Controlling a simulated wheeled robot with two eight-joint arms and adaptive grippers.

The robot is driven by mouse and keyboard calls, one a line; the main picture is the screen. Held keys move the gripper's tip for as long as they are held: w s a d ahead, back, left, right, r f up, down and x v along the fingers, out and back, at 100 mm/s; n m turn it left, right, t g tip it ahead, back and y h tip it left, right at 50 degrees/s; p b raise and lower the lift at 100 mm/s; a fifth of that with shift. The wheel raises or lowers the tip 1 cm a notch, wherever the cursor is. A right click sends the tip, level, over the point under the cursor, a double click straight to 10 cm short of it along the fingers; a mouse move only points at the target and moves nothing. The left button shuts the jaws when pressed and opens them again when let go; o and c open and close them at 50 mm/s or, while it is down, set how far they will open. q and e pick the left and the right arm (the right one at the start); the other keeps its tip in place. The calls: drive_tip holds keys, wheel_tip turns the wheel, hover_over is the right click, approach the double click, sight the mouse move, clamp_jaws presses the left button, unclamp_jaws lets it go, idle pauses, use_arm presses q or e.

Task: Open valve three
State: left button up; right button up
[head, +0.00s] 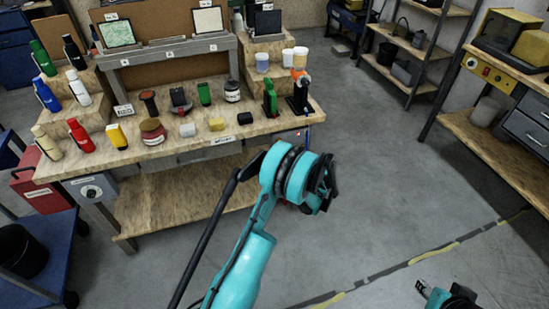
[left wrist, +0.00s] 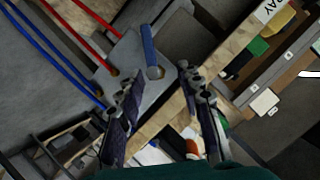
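In the left wrist view a blue lever (left wrist: 149,45) stands on a grey plate (left wrist: 122,62). Red pipes (left wrist: 92,35) and blue pipes (left wrist: 55,50) run to the upper left. No number shows, so I cannot tell whether this is valve three. My left gripper (left wrist: 160,76) is open, its two fingers apart, with the lever's lower end in line with the gap; contact cannot be told. In the head view my left gripper (head: 325,188) is at the bench's right end, mostly hidden by my teal arm. My right gripper (head: 432,292) is at the bottom right, partly cut off.
A wooden workbench (head: 185,145) holds bottles, jars and small tools. A shelf rack (head: 410,60) stands behind, and another bench (head: 490,140) with machines stands at the right. A blue cart (head: 35,245) is at lower left. The grey floor (head: 375,180) between the benches is clear.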

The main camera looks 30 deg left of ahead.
use_arm(q)
drive_tip(key=shift+y, duration=0.6)
drive_tip(key=w+a+f+b, duration=0.1)
drive_tip(key=a+f, duration=0.1)
drive_tip(key=w+a+f+b, duration=0.1)
drive_tip(key=a+f, duration=0.1)
drive_tip(key=a, duration=0.1)
drive_tip(key=w+a+f+b, duration=0.1)
drive_tip(key=a+f, duration=0.1)
drive_tip(key=f, duration=0.1)
drive_tip(key=shift+w+a+f, duration=0.1)
drive_tip(key=shift+w+a, duration=0.1)
drive_tip(key=shift+a, duration=0.2)
drive_tip(key=shift+c, duration=0.3)
clamp_jaws()
